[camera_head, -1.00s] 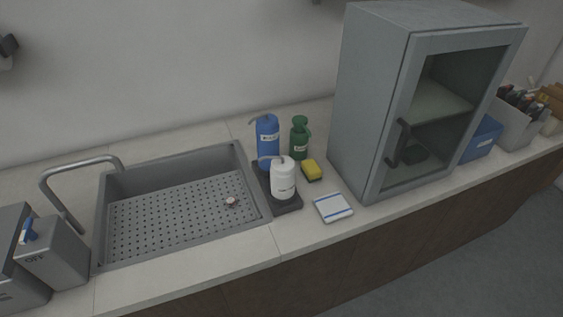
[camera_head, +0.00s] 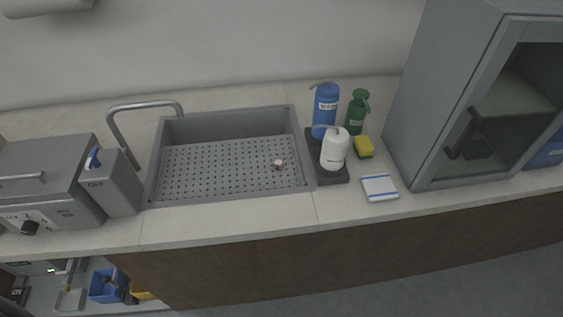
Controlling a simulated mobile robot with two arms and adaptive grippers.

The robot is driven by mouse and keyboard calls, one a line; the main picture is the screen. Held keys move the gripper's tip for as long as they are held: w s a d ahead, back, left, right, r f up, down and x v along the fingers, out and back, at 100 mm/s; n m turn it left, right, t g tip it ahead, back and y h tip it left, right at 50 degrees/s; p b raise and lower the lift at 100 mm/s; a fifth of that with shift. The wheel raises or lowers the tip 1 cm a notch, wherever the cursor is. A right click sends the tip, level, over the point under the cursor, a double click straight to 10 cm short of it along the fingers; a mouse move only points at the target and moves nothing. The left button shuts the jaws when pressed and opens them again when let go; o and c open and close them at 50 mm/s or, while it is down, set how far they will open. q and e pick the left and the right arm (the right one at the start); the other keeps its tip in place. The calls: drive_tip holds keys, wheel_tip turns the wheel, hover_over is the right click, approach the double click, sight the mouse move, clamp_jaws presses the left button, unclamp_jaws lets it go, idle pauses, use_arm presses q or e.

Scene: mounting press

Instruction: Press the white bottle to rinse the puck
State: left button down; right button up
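The white bottle (camera_head: 334,150) stands upright on a dark tray (camera_head: 334,178) just right of the sink. Its thin spout points left, toward the sink. The puck (camera_head: 278,164), small and pale with a reddish tint, lies on the perforated floor of the grey sink (camera_head: 220,190), near its right side. Neither of my grippers is in view.
A blue bottle (camera_head: 325,108) stands behind the white one, with a green spray bottle (camera_head: 357,110) and yellow sponge (camera_head: 364,147) to the right. A folded cloth (camera_head: 380,187) lies in front. The faucet (camera_head: 122,135), grey machine (camera_head: 50,185) and glass-door cabinet (camera_head: 450,100) flank the area.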

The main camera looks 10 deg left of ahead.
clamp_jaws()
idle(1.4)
